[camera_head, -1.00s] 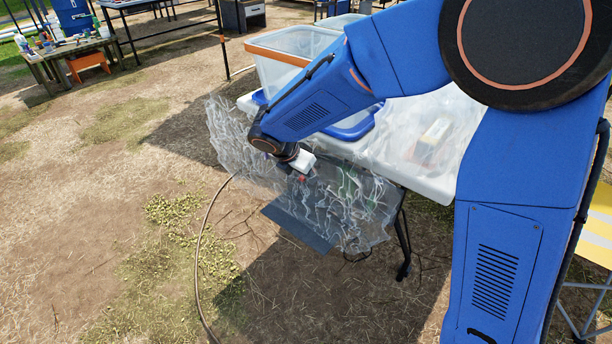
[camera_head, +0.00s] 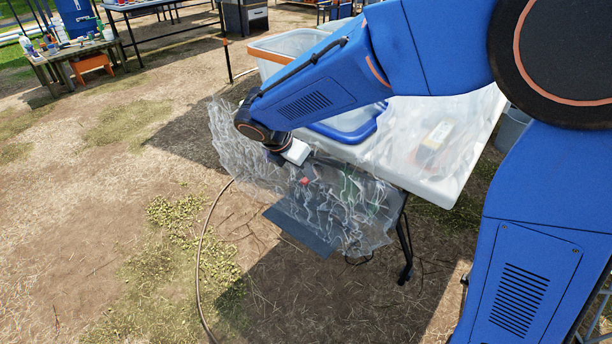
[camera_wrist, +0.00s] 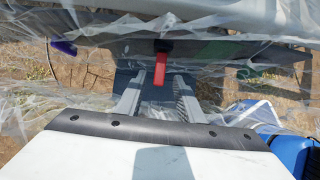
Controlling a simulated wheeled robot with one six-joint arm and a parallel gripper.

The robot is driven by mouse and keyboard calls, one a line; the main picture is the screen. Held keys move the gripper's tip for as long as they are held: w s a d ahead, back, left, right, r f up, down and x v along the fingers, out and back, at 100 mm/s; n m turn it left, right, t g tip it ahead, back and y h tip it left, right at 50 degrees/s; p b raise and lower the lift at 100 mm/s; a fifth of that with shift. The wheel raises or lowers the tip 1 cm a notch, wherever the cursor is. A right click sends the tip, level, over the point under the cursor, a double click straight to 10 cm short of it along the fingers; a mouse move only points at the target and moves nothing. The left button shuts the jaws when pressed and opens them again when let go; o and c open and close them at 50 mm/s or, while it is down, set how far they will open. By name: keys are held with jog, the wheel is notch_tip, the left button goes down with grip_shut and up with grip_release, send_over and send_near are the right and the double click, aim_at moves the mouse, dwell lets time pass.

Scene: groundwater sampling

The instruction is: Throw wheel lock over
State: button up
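The wheel lock appears to be a small red lever with a dark mount (camera_wrist: 160,72), hanging from a dark bar under the table edge. A red spot, probably the same lever, shows through clear plastic sheeting in the head view (camera_head: 305,181). My gripper (camera_wrist: 159,80) is open and empty in the wrist view, its two grey fingers on either side of the lever's line. Whether they reach or touch the lever cannot be told. In the head view my gripper's white body (camera_head: 297,151) is beside the table edge; its fingertips are hidden.
Crinkled clear sheeting (camera_head: 345,215) drapes over the white table (camera_head: 455,180) and around the lever. A cable (camera_head: 200,250) lies on the ground. Open ground lies left.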

jog(key=v, duration=1.1)
jog(key=shift+d, duration=0.1)
jog(key=s+d+r+m+g+y, duration=0.1)
jog(key=s+d+m, duration=0.3)
jog(key=d+m, duration=0.55)
jog(key=s+d+r+m+y, duration=0.1)
jog(key=s+d+m, duration=0.3)
jog(key=d, duration=1.1)
jog(key=s+d+f+m, duration=0.2)
jog(key=s+d+m, duration=0.3)
jog(key=s+m, duration=0.2)
jog(key=s+d+f+m+t+y, duration=0.1)
jog(key=s+d+f+m, duration=0.1)
jog(key=s+d+m, duration=0.4)
jog(key=shift+s+f+m+y, duration=0.3)
jog(key=shift+s+f+m, duration=0.1)
jog(key=shift+s+m, duration=0.5)
